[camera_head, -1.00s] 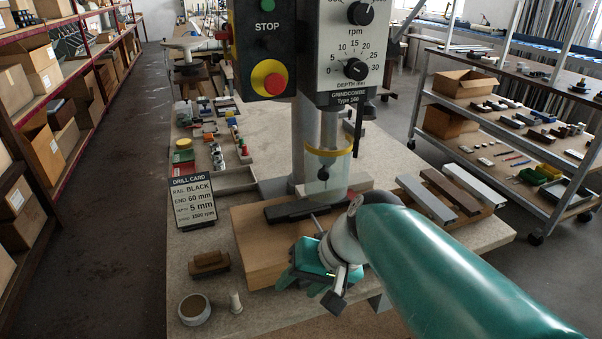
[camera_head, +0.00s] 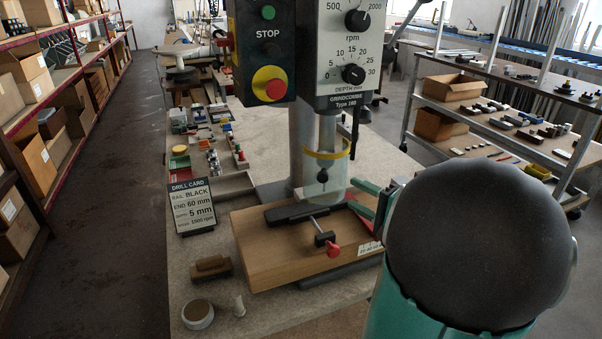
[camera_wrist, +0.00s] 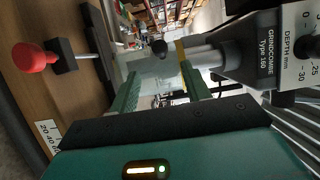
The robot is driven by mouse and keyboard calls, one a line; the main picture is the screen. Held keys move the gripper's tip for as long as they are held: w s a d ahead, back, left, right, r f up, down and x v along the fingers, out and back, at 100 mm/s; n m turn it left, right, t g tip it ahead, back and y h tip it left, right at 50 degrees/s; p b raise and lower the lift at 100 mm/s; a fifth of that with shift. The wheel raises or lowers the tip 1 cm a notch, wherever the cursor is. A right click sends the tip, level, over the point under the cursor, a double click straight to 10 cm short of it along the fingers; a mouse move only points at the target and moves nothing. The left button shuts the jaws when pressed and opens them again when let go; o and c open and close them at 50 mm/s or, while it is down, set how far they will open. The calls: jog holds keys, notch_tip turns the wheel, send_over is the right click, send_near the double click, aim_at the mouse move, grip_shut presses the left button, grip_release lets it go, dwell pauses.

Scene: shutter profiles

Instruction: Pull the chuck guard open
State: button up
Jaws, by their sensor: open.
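The chuck guard (camera_head: 322,172) is a clear sleeve with a yellow ring, around the chuck below the drill head. It looks shut in the head view. My gripper (camera_head: 370,200) is just right of it, partly hidden behind my arm. In the wrist view, the green fingers of my gripper (camera_wrist: 160,80) are apart with nothing gripped. The clear guard (camera_wrist: 160,68) shows ahead between and beyond the fingertips, its yellow band (camera_wrist: 182,58) near the right finger. I cannot tell whether a finger touches it.
The drill head (camera_head: 340,50) hangs above. Below are a wooden board (camera_head: 270,258), a dark rail (camera_head: 295,213) and a red-knobbed clamp (camera_head: 332,249). A drill card (camera_head: 192,206) stands left. My arm hides the bench's right side.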

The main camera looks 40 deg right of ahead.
aim_at(326, 179)
jog(key=w+a, duration=0.1)
jog(key=w, duration=1.2)
jog(key=shift+a, duration=0.15)
grip_shut()
